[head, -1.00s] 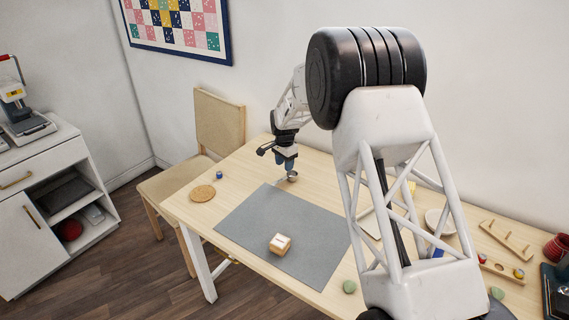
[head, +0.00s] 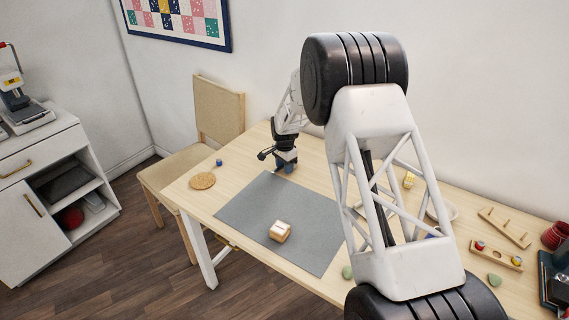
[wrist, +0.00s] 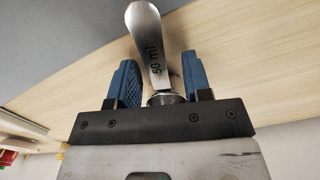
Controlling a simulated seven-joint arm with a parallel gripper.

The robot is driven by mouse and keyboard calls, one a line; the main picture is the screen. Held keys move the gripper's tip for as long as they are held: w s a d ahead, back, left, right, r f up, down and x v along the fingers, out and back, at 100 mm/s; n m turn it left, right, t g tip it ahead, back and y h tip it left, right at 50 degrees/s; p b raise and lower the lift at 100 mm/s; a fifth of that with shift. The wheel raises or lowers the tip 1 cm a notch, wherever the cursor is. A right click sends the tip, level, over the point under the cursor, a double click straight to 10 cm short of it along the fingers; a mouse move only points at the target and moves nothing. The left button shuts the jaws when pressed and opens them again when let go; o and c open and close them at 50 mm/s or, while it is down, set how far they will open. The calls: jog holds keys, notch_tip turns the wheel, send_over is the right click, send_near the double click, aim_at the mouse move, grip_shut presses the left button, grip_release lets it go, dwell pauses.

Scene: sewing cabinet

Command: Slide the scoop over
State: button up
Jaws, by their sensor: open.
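The scoop (wrist: 147,42) is metal, with a flat handle marked "50 ml". In the wrist view its handle runs up from between the two blue fingers of my gripper (wrist: 158,60), with a gap on each side. Its round end is partly hidden by the gripper's dark body. My gripper is open and also shows in the head view (head: 286,168), low over the table at the back edge of the grey mat. The scoop cannot be made out in the head view, where the gripper seems to cover it.
The grey mat (head: 265,205) lies on the light wood table with a small wooden block (head: 280,231) on it. A cork coaster (head: 202,181) and a small blue item (head: 219,162) sit at the left. A peg rack (head: 505,226) stands at the right, beyond my arm.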

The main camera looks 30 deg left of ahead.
aim_at(328, 190)
jog(key=shift+c, duration=0.3)
grip_shut()
jog(key=shift+d, duration=0.15)
jog(key=shift+d, duration=9.85)
jog(key=shift+o, duration=0.6)
grip_release()
jog(key=shift+r, duration=0.15)
